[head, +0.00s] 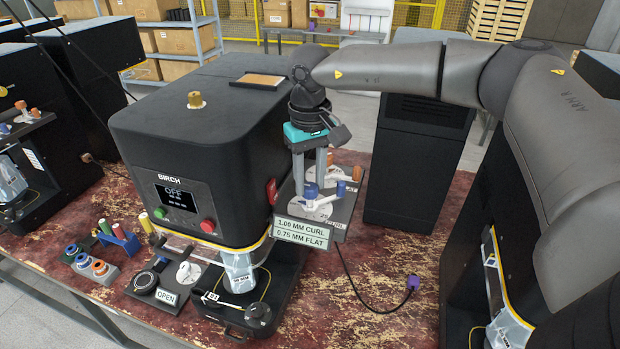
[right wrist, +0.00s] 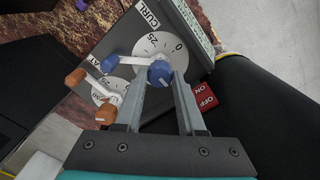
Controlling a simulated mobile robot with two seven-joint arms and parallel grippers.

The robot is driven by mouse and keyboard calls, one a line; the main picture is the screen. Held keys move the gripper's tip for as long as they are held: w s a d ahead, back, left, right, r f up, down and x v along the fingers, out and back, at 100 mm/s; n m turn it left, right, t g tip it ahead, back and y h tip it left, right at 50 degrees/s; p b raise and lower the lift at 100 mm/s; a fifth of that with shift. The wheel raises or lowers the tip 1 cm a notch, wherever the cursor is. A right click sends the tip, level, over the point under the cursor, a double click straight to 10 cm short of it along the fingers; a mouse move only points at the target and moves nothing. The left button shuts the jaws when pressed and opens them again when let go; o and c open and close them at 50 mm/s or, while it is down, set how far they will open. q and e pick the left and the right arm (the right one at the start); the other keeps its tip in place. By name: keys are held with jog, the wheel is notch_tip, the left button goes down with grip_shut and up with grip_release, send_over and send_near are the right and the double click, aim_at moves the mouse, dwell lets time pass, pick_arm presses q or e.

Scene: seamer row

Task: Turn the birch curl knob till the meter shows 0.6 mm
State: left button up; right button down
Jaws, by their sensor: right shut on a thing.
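The birch machine (head: 190,150) stands on the table, and its screen (head: 175,195) reads OFF. On its right side is a dark plate with two cranks. The curl crank has blue ends (head: 341,187) and a white bar; in the right wrist view its blue knob (right wrist: 160,72) sits over a white dial (right wrist: 178,47) marked 0 and 25. My right gripper (head: 318,178) is shut on this blue knob from above. The meter sign (head: 302,232) reads about 1.00 MM CURL, last digit unclear, and 0.75 MM FLAT. My left gripper is out of view.
The orange-ended flat crank (right wrist: 104,113) sits close beside my fingers. A red ON/OFF switch (right wrist: 204,96) lies on the other side.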

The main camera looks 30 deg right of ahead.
jog(key=shift+m, duration=0.3)
jog(key=m, duration=0.3)
jog(key=shift+f+m+b, duration=0.1)
jog(key=shift+m+b, duration=0.2)
jog(key=shift+b, duration=0.1)
jog(key=m, duration=0.4)
jog(key=shift+b, duration=0.4)
jog(key=m, duration=0.5)
jog(key=shift+b, duration=0.35)
jog(key=shift+m, duration=1.6)
jog(key=c, duration=0.5)
grip_release()
